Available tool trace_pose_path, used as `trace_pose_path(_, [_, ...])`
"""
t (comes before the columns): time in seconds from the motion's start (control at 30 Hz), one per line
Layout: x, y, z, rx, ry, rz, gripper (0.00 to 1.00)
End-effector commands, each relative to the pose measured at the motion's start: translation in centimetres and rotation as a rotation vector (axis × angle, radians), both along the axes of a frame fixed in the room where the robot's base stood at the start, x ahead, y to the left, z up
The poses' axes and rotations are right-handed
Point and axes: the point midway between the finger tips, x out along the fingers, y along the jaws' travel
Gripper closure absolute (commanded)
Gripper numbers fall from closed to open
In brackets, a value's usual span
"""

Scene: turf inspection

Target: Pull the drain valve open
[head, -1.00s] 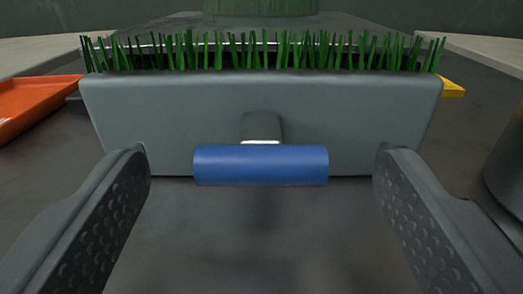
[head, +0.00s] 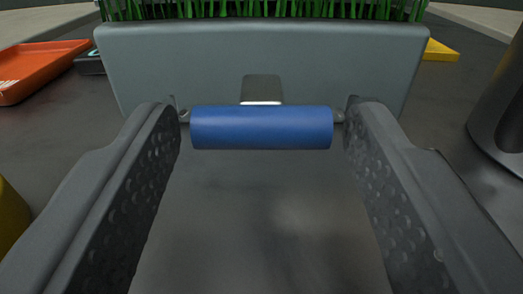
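The drain valve shows as a blue cylindrical handle (head: 261,128) lying crosswise on a short grey stem (head: 262,89) at the front of a grey box (head: 150,65) with green turf (head: 270,9) on top. My gripper (head: 262,118) is open, with one dark textured finger at each end of the blue handle. The fingertips are close to the handle's ends, and small grey end pieces show between them. I cannot tell whether the fingers touch these pieces.
An orange tray (head: 40,70) lies at the left, with a dark object (head: 92,64) beside it. A yellow item (head: 440,50) lies at the back right. A dark round object (head: 503,105) stands at the right. A yellow thing (head: 10,215) shows at the left edge.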

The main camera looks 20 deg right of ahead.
Motion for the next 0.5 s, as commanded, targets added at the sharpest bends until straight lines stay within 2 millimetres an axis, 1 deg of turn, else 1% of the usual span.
trace_pose_path(0.1, [-1.3,0.4,0.1,0.0,0.0,0.0,0.89])
trace_pose_path(0.2, [-1.8,0.5,0.0,0.0,0.0,0.0,0.88])
trace_pose_path(0.47, [-1.8,0.5,-0.1,0.001,0.002,0.0,0.88])
trace_pose_path(0.5, [-1.8,0.5,-0.1,0.001,0.002,0.0,0.42])
